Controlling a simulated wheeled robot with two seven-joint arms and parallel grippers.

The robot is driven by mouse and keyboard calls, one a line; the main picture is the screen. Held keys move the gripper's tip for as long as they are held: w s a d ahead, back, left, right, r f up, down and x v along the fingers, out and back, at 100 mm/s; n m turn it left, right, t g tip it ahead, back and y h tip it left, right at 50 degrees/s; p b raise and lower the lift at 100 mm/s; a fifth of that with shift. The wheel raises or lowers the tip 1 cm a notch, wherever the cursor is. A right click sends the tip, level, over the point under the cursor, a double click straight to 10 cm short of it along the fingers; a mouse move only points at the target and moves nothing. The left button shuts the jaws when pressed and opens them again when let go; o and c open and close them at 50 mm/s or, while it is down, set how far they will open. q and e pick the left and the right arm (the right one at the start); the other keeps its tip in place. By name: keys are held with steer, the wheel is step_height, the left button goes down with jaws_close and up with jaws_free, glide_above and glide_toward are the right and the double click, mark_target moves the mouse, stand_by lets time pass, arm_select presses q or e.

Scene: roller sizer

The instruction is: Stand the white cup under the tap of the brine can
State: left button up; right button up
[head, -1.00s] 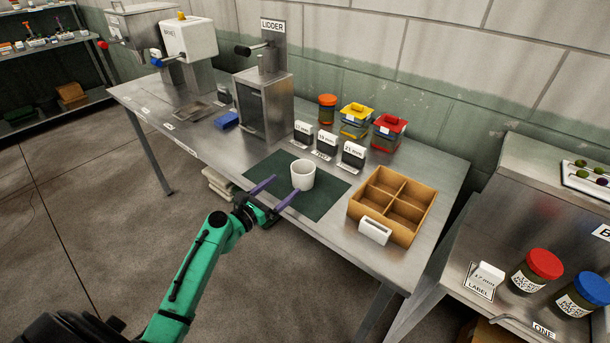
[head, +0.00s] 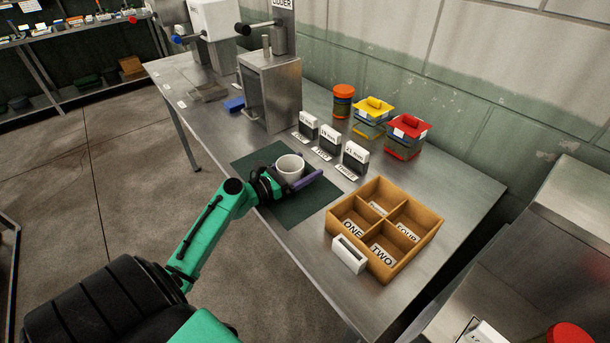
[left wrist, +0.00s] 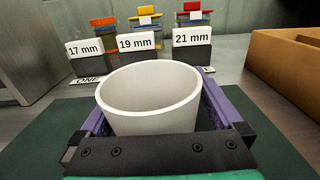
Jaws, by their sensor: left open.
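The white cup (head: 290,168) stands upright and empty on the dark green mat (head: 300,208). My left gripper (head: 296,181) is open, low over the mat, with its purple fingers on either side of the cup. In the left wrist view the cup (left wrist: 149,98) sits between the two fingers, and I cannot tell whether they touch it. The white brine can (head: 216,18) is at the back left of the bench, cut off by the top edge; a dark knob shows near its side. My right gripper is not in view.
A steel lidder (head: 270,85) stands between mat and brine can. Size blocks (head: 330,140) and lidded jars (head: 372,115) line the back. A wooden divided box (head: 385,228) is right of the mat.

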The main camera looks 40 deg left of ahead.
arm_select(q)
steer(key=shift+s+a+r, duration=0.15)
steer(key=shift+s+a, duration=0.55)
steer(key=shift+s, duration=0.15)
steer(key=c, duration=1.2)
steer(key=shift+w+d, duration=0.15)
steer(key=shift+c, duration=0.7)
steer(key=shift+w+d, duration=0.15)
steer(key=shift+w, duration=0.05)
steer(key=shift+r, duration=0.25)
step_height(320, 180, up, 19)
steer(key=p, duration=0.6)
steer(key=shift+r, duration=0.2)
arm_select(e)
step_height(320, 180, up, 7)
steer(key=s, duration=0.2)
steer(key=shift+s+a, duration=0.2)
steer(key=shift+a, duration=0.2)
arm_select(q)
steer(key=shift+s, duration=0.1)
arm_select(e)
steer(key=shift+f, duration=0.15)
